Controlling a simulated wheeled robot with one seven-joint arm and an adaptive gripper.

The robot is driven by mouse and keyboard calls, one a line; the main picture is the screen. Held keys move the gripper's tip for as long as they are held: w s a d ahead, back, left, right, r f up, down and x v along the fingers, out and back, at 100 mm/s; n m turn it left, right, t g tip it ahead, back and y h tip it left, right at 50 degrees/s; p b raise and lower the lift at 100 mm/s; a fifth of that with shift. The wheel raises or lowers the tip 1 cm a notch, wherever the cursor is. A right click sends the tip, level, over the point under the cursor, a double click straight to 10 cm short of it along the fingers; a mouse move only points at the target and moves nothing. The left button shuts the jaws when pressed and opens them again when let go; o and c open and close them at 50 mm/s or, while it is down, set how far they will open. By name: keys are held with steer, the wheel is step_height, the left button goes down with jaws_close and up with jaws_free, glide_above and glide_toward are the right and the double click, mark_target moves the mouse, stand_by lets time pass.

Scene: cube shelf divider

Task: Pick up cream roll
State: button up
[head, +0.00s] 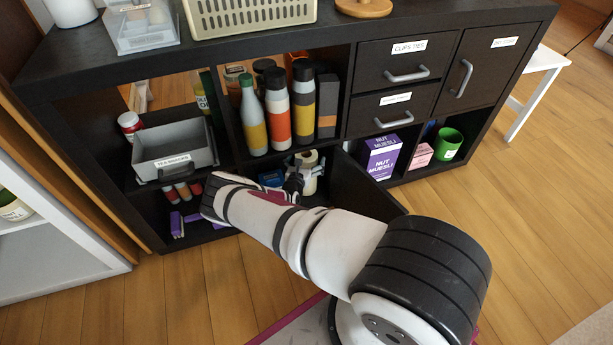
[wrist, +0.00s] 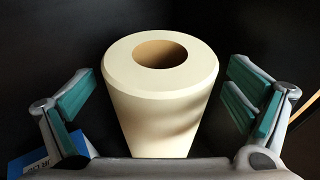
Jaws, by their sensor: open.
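The cream roll (wrist: 158,100) stands upright in the wrist view, with its hollow brown core facing up. In the head view the roll (head: 309,180) is in the lower middle compartment of the dark shelf, partly hidden by my gripper. My gripper (wrist: 165,105) is open, with one teal-padded finger on each side of the roll. Dark gaps show between the pads and the roll, so they look apart from it. In the head view my gripper (head: 294,184) is inside the compartment beside the roll, its fingers small and hard to make out.
A blue box (wrist: 38,163) lies at the lower left of the roll; it also shows in the head view (head: 271,178). An open dark door (head: 365,190) stands right of my gripper. Several bottles (head: 278,110) stand on the shelf above.

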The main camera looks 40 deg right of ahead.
steer(key=shift+w+d, duration=0.25)
steer(key=c, duration=1.8)
